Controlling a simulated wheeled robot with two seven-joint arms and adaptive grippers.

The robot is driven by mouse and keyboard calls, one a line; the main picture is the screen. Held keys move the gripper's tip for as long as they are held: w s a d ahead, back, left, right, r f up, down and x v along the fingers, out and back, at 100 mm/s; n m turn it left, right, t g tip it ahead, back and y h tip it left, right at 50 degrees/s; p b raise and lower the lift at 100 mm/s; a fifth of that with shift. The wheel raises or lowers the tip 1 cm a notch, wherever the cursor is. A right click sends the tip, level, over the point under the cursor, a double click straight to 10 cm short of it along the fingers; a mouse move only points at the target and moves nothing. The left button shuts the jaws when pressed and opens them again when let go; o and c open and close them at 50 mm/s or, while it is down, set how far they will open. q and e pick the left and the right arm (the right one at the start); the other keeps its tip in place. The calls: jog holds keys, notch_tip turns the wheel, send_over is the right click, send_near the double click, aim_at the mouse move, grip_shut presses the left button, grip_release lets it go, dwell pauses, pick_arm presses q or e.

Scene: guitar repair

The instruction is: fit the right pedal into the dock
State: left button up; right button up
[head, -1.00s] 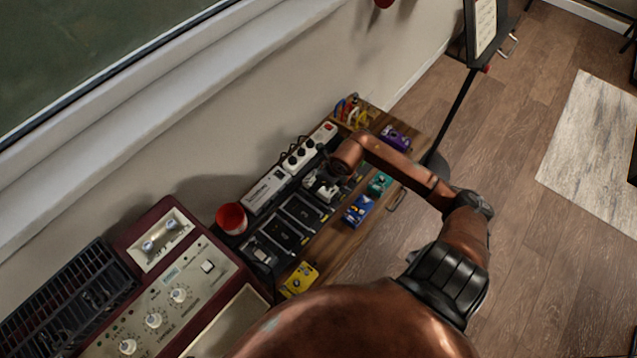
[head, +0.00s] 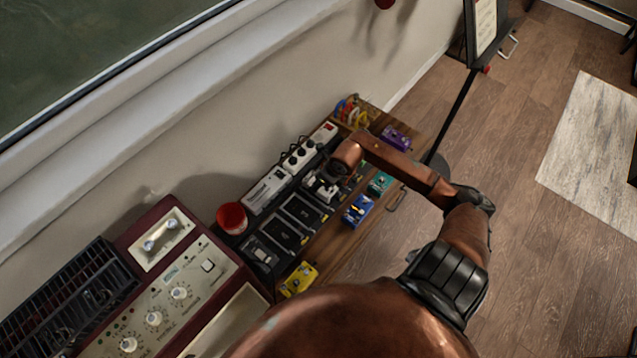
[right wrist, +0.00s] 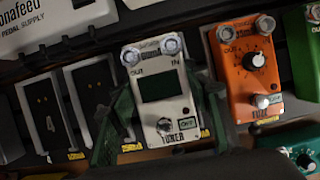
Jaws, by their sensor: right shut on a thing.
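The white tuner pedal (right wrist: 160,88), with two knobs, a dark screen and a footswitch, stands upright in the right wrist view. My right gripper (right wrist: 163,122) is shut on its two sides with dark green fingers. In the head view the right gripper (head: 326,181) is over the pedal dock (head: 283,227), a black board with several slots, and largely hides the pedal. The slot under the pedal is hidden, so I cannot tell whether it is seated. Empty slots, one marked 4 (right wrist: 50,112), lie to its left. My left gripper is not in view.
An orange fuzz pedal (right wrist: 250,68) stands close on the right, with a green pedal (right wrist: 304,45) beyond. A white power supply (head: 268,190) lines the back. Blue (head: 357,210), teal (head: 379,184), yellow (head: 299,280) and purple (head: 396,138) pedals lie along the front. A red cup (head: 231,217) stands left.

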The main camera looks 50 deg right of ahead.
dwell(0.3)
jog(key=shift+f+b, duration=0.3)
jog(key=shift+f, duration=0.2)
jog(key=o, duration=1.5)
jog(key=shift+o, duration=0.2)
jog(key=o, duration=0.4)
jog(key=shift+c, duration=0.2)
